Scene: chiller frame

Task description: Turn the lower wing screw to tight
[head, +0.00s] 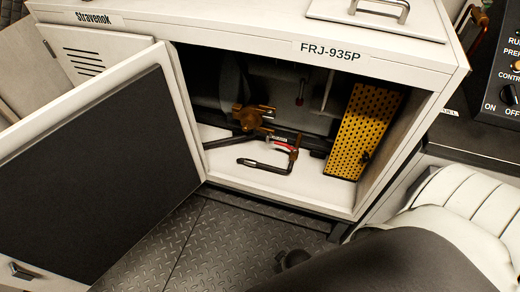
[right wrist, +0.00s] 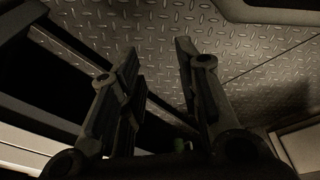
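A yellow perforated panel (head: 358,130) stands at the right inside the open cabinet. A small dark knob (head: 366,157), perhaps the lower wing screw, sits at its lower right edge; its shape and setting are too small to tell. I cannot make out an upper wing screw. My right gripper (right wrist: 156,50) is open and empty in the right wrist view, with the floor behind its fingers. In the head view my right arm covers the lower right, and the gripper is outside and below the cabinet, mostly hidden. My left gripper is not in view.
The cabinet door (head: 95,170) stands open at the left. Inside are a brass fitting (head: 252,116), a bent dark pipe (head: 266,166) and a small red-marked gauge (head: 279,144). A control panel (head: 500,75) is at the right. Clear tread-plate floor (head: 190,245) lies in front.

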